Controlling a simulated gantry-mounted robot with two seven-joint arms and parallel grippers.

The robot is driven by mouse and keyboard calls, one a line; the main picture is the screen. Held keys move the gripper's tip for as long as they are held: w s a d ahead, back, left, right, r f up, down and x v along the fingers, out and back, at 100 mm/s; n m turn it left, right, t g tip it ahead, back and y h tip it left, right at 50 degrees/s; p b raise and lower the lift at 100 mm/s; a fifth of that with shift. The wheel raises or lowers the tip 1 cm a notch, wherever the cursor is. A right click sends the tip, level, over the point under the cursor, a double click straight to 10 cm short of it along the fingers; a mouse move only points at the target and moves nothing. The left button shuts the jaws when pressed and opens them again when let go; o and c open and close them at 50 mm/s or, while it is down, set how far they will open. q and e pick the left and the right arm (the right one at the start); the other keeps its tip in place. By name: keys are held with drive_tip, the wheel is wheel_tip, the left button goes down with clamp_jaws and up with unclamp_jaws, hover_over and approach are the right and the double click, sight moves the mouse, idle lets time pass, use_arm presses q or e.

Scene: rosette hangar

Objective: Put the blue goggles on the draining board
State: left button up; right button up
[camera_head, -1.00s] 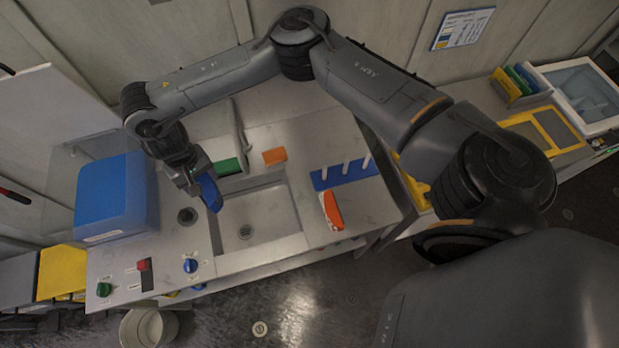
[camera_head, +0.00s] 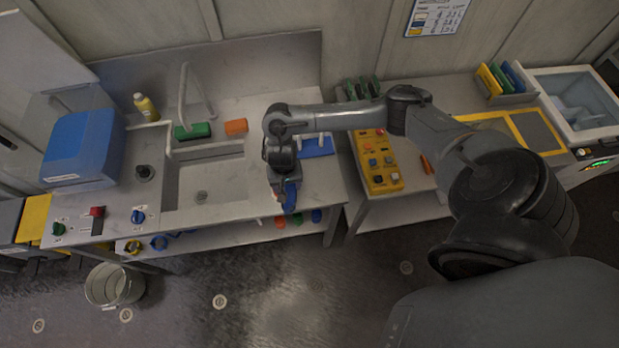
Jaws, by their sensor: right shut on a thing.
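The blue goggles (camera_head: 291,198) are in the jaws of my right gripper (camera_head: 285,188). The gripper points down and is shut on them, hiding part of them. They are over the front part of the pale draining board (camera_head: 322,186), to the right of the sink. I cannot tell whether they touch the surface. My left gripper is not in view.
The sink (camera_head: 200,185) is left of my gripper. A blue pegged rack (camera_head: 316,147) stands behind it. An orange-and-white item (camera_head: 277,195) shows partly beside the gripper. Green (camera_head: 193,131) and orange (camera_head: 236,126) blocks lie behind the sink. A yellow button panel (camera_head: 378,160) is to the right.

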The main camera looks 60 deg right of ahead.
drive_tip(key=s+f, duration=0.3)
drive_tip(key=s, duration=0.1)
drive_tip(key=w+d+f+b, duration=0.1)
drive_tip(key=d+f+b, duration=0.1)
drive_tip(key=d, duration=0.1)
drive_tip(key=w+d+f+b, duration=0.2)
drive_tip(key=d+f, duration=0.1)
drive_tip(key=w+d+f+b, duration=0.2)
drive_tip(key=d+f, duration=0.1)
drive_tip(key=d, duration=0.1)
drive_tip(key=shift+w+f, duration=0.1)
drive_tip(key=shift+w, duration=0.15)
wheel_tip(320, 180, down, 3)
drive_tip(key=shift+f+b, duration=0.15)
drive_tip(key=shift+b, duration=0.25)
drive_tip(key=shift+f, duration=0.35)
drive_tip(key=shift+f, duration=0.1)
drive_tip(key=o, duration=1.1)
